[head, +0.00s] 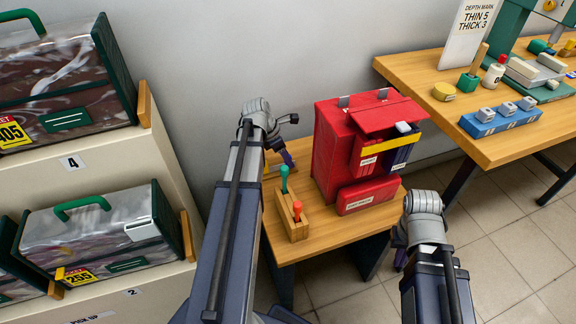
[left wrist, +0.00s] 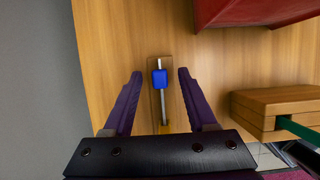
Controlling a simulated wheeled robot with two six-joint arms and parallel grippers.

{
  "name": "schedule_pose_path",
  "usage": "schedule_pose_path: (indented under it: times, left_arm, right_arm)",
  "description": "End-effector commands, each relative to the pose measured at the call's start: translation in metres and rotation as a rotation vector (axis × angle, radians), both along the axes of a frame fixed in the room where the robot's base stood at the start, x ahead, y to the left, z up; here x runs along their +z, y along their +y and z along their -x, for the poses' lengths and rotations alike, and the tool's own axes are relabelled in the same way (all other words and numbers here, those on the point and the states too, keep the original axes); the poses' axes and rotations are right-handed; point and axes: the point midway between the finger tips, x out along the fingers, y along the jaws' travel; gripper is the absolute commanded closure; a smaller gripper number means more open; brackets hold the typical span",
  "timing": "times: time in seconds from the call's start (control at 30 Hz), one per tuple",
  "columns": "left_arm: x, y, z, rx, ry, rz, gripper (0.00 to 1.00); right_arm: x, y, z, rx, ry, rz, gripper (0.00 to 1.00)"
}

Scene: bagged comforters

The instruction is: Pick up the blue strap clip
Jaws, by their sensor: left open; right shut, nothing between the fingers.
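The blue strap clip (left wrist: 159,78) sits on a pale metal bar along a small wooden strip (left wrist: 154,100) on the wooden table, in the left wrist view. My left gripper (left wrist: 160,74) is open, with one purple finger on each side of the clip and a gap to both. Whether the fingers are at the clip's height I cannot tell. In the head view my left gripper (head: 287,158) is over the small table's back left part, and the clip is hidden there. My right gripper (head: 400,260) is shut and empty, low beside the table's right edge, and mostly hidden.
A red box (head: 335,150) stands on the small table (head: 320,228), right of my left gripper. A wooden block with green and red levers (head: 290,212) is in front. Shelves with bagged comforters (head: 95,235) are on the left. A workbench (head: 435,115) is at right.

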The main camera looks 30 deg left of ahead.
Motion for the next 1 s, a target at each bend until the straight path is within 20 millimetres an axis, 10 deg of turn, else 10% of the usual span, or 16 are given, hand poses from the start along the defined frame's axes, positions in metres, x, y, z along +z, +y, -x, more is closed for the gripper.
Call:
schedule_pose_path:
  times: [0.37, 1.0]
  left_arm:
    - [-0.0162, -0.0041, -0.0045, 0.001, 0.0, 0.0, 0.43]
    - [-0.0163, -0.004, -0.0043, 0.001, 0.0, 0.0, 1.0]
  right_arm:
    - [-0.0162, 0.0, -0.0001, 0.0, 0.0, 0.0, 1.0]
    - [-0.0162, 0.0, -0.0001, 0.0, 0.0, 0.0, 1.0]
